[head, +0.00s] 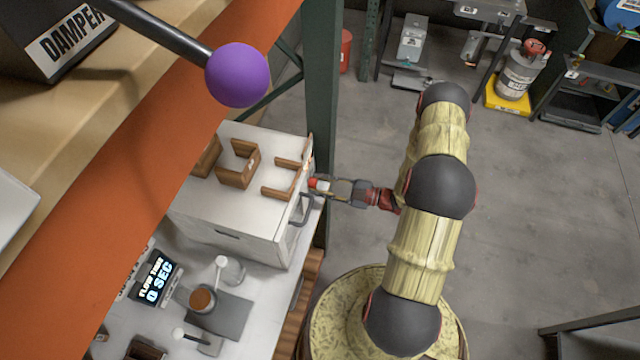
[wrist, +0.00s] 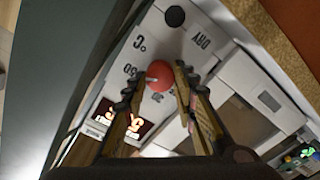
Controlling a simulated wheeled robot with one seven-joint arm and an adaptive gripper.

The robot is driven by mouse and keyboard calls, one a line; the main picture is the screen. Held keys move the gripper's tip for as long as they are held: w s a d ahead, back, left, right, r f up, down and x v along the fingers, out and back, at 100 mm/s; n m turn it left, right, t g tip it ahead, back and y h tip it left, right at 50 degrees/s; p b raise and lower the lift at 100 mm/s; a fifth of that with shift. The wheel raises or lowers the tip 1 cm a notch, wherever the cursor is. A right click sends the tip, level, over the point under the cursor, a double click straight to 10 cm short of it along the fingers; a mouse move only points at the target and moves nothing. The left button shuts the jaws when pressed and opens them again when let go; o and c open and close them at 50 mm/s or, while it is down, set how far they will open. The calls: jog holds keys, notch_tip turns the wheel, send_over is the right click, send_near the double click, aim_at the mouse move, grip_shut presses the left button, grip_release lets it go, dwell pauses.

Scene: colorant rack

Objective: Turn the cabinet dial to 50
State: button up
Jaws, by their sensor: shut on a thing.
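The cabinet (head: 225,235) is a white box on the bench in the head view. Its red dial (wrist: 161,72) sits on a pale panel in the wrist view, and its edge also shows in the head view (head: 313,183). My gripper (head: 328,187) reaches the cabinet's right side from the right. In the wrist view my gripper (wrist: 157,84) has a finger on each side of the dial and is shut on it. A small pale mark on the dial points left, toward a printed number that looks like 60. Other numbers are partly hidden by the fingers.
A lit red display (wrist: 122,124) is below the dial, its digits too blurred to read. A black knob (wrist: 175,16) is near the word DRY. A handle (head: 302,210) is below my gripper, and a green post (head: 322,110) stands close by. Open floor (head: 540,220) is to the right.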

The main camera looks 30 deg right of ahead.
jog(key=shift+f, duration=0.1)
jog(key=o, duration=1.2)
jog(key=shift+c, duration=0.2)
jog(key=v, duration=1.2)
